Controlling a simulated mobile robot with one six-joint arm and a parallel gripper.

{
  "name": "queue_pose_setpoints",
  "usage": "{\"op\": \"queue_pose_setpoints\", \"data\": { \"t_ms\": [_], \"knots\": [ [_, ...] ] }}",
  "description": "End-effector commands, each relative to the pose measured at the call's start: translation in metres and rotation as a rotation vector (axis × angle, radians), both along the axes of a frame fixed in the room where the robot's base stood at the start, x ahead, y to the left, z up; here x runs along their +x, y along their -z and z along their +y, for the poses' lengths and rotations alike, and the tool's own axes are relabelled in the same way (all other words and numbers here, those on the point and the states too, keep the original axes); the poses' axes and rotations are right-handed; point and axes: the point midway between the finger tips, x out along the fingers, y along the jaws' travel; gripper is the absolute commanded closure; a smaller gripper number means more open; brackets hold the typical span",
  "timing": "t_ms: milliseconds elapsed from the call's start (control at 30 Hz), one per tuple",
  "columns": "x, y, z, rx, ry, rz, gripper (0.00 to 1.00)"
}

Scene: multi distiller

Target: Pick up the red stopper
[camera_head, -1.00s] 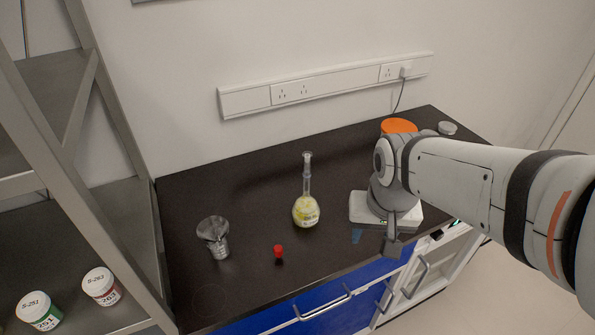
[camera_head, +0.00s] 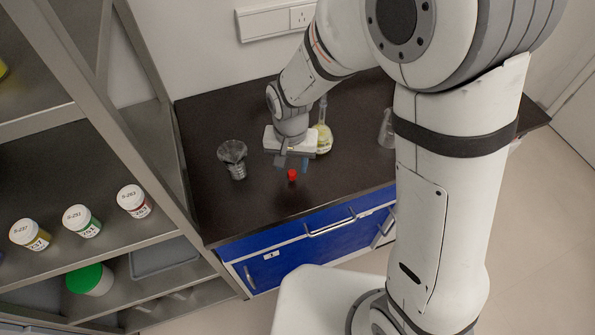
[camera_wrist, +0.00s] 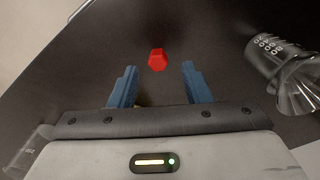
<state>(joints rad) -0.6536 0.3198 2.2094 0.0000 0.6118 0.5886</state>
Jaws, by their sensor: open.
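The red stopper (camera_head: 292,175) stands on the dark bench top near its front edge. My gripper (camera_head: 292,163) is just behind and above it in the head view. In the wrist view the red stopper (camera_wrist: 157,60) lies beyond the fingertips, roughly centred between the two blue fingers of my gripper (camera_wrist: 156,68). The fingers are apart with nothing between them. They do not appear to touch the stopper.
A beaker with a funnel (camera_head: 232,158) stands left of the stopper; it shows at the right in the wrist view (camera_wrist: 290,72). A flask with yellow contents (camera_head: 323,138) stands behind my gripper. Another glass vessel (camera_head: 386,130) is further right. A metal shelf (camera_head: 150,150) bounds the left.

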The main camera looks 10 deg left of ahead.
Motion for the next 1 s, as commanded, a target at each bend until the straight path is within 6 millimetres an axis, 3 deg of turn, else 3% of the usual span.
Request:
{"op": "queue_pose_setpoints", "data": {
  "t_ms": [200, 500, 1000],
  "knots": [
    [0.0, 0.027, -0.002, -0.002, -0.001, 0.002, 0.56],
    [0.0, 0.031, -0.002, 0.0, -0.001, 0.0, 0.57],
    [0.0, 0.03, -0.001, 0.0, -0.002, 0.0, 0.98]
  ]
}}
